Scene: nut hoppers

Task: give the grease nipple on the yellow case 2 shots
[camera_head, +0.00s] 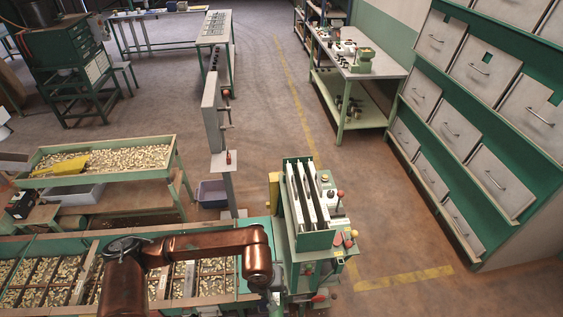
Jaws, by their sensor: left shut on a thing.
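My copper-coloured left arm reaches in from the lower left, over the nut trays. Its left gripper (274,302) is at the bottom edge, beside the foot of the green machine, largely hidden and cut off. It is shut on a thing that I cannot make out. A yellow case-like part (274,192) stands on the left side of the green machine (316,240). I cannot make out a grease nipple on it. My right gripper is not in view.
Nut trays (75,236) fill the lower left. A nut hopper table (40,183) stands behind them, with a purple bin (212,194) near it. A grey post (211,110) rises behind the machine. Drawer cabinets (485,68) line the right. The floor between is clear.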

